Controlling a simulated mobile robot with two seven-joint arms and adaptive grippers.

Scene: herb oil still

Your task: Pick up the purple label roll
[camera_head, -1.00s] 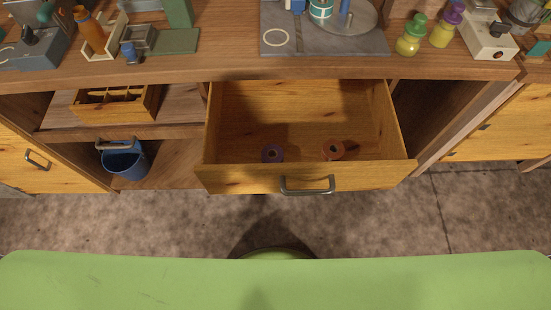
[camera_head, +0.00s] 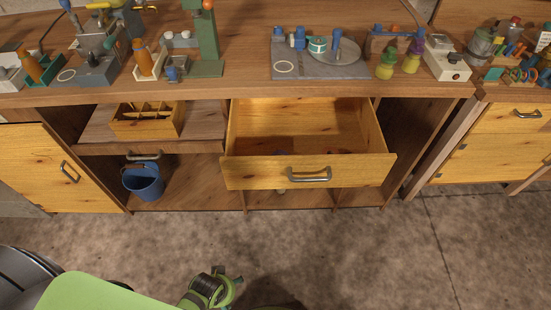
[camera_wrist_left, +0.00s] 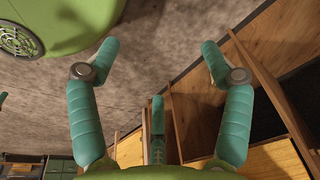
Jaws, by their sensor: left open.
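The purple label roll (camera_head: 283,152) lies in the open wooden drawer. Only a sliver of it shows over the drawer front (camera_head: 260,173) in the head view. An orange-brown roll lies to its right, almost wholly hidden by the front. My left gripper (camera_head: 228,276) is low in the head view, below and left of the drawer, well apart from it. In the left wrist view its teal fingers (camera_wrist_left: 160,58) are spread wide, with nothing between them. The roll does not show in the wrist view. My right gripper is not in view.
The drawer handle (camera_head: 310,174) sticks out at the front. A blue bucket (camera_head: 144,182) and a divided wooden box (camera_head: 146,120) stand left of the drawer. The worktop (camera_head: 240,84) above holds bottles and tools. The floor (camera_head: 350,240) in front is clear.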

